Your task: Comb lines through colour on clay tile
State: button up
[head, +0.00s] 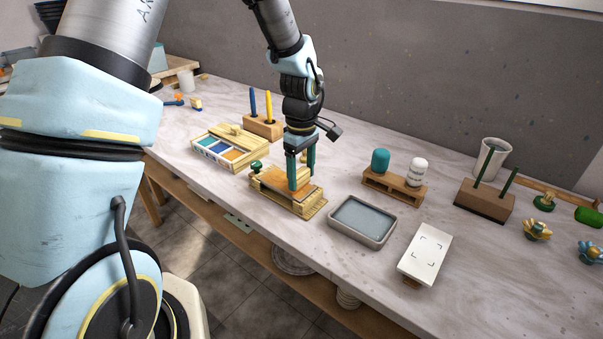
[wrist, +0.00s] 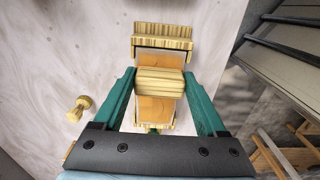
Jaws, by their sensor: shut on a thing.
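My gripper (head: 302,184) has teal fingers and points down over a wooden tile holder (head: 316,211) on the bench. In the wrist view my gripper (wrist: 160,84) is shut on a striped wooden block (wrist: 159,84), which looks like the comb. An orange-coloured tile (wrist: 155,108) lies below the block and shows on both sides of it; it also shows in the head view (head: 311,190). The block's underside is hidden, so I cannot tell whether it touches the tile. A pale raised end of the holder (wrist: 163,31) lies beyond the tile.
A wooden colour box (head: 216,150) with blue and orange pans stands left of the holder. A grey water tray (head: 361,220), a white card (head: 426,252) and a rack with teal and white bottles (head: 394,186) stand to the right. A small wooden knob (wrist: 79,109) shows in the wrist view.

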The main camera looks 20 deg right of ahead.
jog(key=shift+f, duration=0.2)
dwell(0.3)
jog(key=shift+w+a, duration=0.4)
jog(key=shift+w, duration=0.25)
jog(key=shift+w, duration=0.1)
jog(key=shift+w+a, duration=0.35)
jog(key=shift+w, duration=0.2)
jog(key=shift+w, duration=0.1)
dwell(0.4)
jog(key=shift+w+a, duration=0.35)
jog(key=shift+w, duration=0.2)
jog(key=shift+w, duration=0.1)
jog(key=shift+w+a+p, duration=0.3)
jog(key=shift+w+a, duration=0.1)
jog(key=shift+w, duration=0.15)
